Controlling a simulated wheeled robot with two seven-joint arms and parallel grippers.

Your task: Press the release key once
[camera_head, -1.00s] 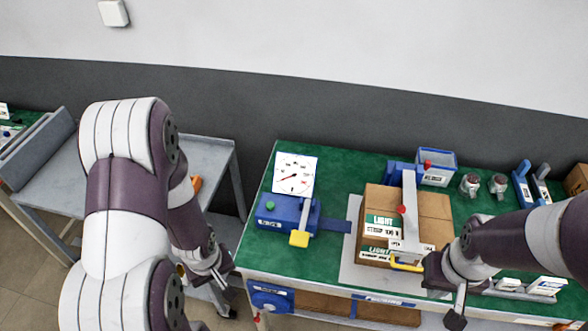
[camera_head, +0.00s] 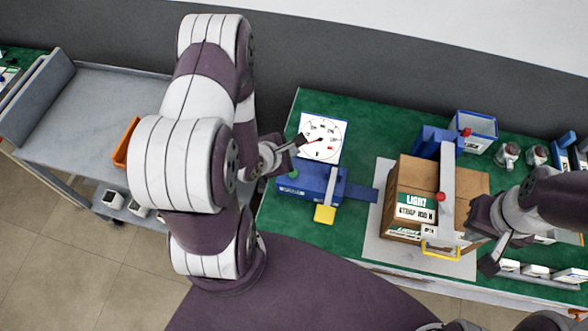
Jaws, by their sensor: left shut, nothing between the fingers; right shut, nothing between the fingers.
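A blue device (camera_head: 302,194) stands on the green bench with a white dial plate (camera_head: 332,155) behind it. A small green button (camera_head: 293,173) sits on its top left; which part is the release key is not marked legibly. A grey lever (camera_head: 331,186) with a yellow end pad (camera_head: 324,214) is at its right. My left gripper (camera_head: 298,141) is shut and empty, in front of the dial plate's left edge, above and behind the green button. Whether it touches anything is unclear. My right gripper (camera_head: 489,263) is shut and empty, right of the yellow handle (camera_head: 440,252).
A cardboard box (camera_head: 405,184) stands under a grey arm (camera_head: 446,165) with red knobs. A blue bin (camera_head: 476,124) and two small canisters (camera_head: 507,155) are behind. A grey cart (camera_head: 95,110) with an orange tray (camera_head: 124,143) stands left.

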